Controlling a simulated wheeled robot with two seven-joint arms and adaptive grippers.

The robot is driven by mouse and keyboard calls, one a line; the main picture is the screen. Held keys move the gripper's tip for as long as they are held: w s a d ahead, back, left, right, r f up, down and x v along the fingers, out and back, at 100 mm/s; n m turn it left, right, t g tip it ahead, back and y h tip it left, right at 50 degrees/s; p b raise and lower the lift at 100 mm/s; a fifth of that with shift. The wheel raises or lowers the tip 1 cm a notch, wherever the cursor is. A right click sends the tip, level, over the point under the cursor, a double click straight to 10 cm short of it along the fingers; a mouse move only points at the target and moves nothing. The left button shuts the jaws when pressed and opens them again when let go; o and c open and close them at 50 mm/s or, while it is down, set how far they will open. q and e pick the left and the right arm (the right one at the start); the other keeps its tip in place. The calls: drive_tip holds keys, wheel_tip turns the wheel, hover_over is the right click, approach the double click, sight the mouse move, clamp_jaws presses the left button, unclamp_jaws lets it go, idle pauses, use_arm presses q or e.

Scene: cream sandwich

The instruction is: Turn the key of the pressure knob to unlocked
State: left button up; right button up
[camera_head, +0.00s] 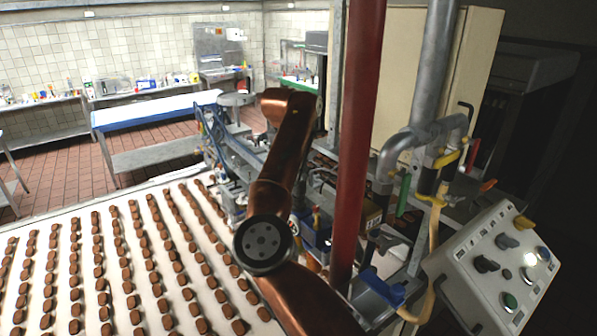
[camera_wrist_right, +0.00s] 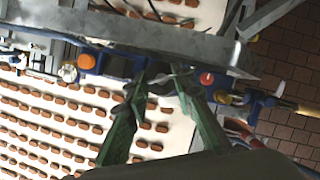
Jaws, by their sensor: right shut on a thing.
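In the right wrist view, the two green fingers of my right gripper (camera_wrist_right: 167,84) reach up to a blue machine bar and close around a small grey piece (camera_wrist_right: 178,77). This piece appears to be the key of the pressure knob; its shape and turn angle are too small to tell. The fingertips partly cover it. In the head view my copper arm runs up through the middle, and its gripper is hidden. My left gripper is in neither view.
The blue bar also carries an orange button (camera_wrist_right: 87,61), a red button (camera_wrist_right: 206,78) and a brass-coloured fitting (camera_wrist_right: 222,97). A grey metal beam (camera_wrist_right: 150,32) runs close above. A red post (camera_head: 358,150) and a control panel (camera_head: 495,265) stand right of my arm.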

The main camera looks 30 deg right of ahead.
clamp_jaws()
drive_tip(key=n+t+b, duration=0.1)
drive_tip(key=n+b, duration=0.1)
drive_tip(key=b, duration=0.1)
drive_tip(key=shift+d+f+n+y+b, duration=0.1)
drive_tip(key=shift+f+n+y+b, duration=0.05)
drive_tip(key=shift+n+y+b, duration=0.2)
drive_tip(key=shift+r+n+y+b, duration=0.2)
drive_tip(key=shift+n+y+b, duration=0.25)
drive_tip(key=shift+n, duration=0.6)
drive_tip(key=o, duration=1)
unclamp_jaws()
drive_tip(key=v, duration=1.2)
drive_tip(key=shift+s, duration=0.2)
